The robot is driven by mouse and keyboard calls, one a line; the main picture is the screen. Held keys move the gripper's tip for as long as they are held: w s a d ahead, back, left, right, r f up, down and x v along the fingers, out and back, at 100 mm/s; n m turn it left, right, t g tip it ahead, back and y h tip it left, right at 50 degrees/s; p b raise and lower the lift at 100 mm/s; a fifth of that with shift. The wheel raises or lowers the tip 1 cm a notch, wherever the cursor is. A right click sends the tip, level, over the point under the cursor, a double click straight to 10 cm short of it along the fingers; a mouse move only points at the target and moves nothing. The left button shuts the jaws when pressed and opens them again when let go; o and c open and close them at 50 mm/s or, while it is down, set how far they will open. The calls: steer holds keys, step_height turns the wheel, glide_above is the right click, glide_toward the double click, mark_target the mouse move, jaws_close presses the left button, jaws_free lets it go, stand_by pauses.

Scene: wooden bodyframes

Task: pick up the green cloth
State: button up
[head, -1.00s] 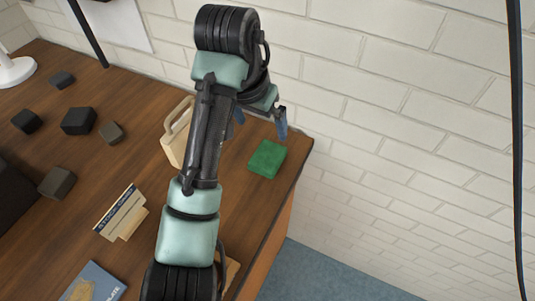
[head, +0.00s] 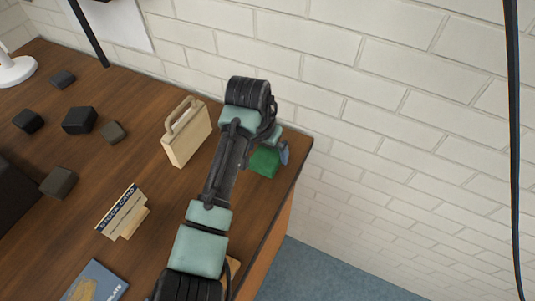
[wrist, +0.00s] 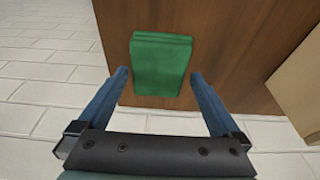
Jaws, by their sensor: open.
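The green cloth (head: 264,162) is a small folded block lying near the right end of the wooden table, close to the wall. My arm partly covers it in the head view. In the wrist view the green cloth (wrist: 161,66) shows whole, ahead of and between the two blue fingers. My gripper (wrist: 160,76) is open and empty, with a gap on each side of the cloth. In the head view my gripper (head: 284,152) is mostly hidden behind the wrist; one blue finger shows just right of the cloth.
A cream case with a handle (head: 187,135) stands left of my arm. Several dark blocks (head: 79,120) lie further left. A card on a stand (head: 121,212) and a blue booklet (head: 95,283) are nearer. The brick wall (head: 390,110) stands behind; the table's right edge is close to the cloth.

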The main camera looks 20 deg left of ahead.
steer(key=shift+f, duration=0.4)
stand_by(0.5)
steer(key=c, duration=1.1)
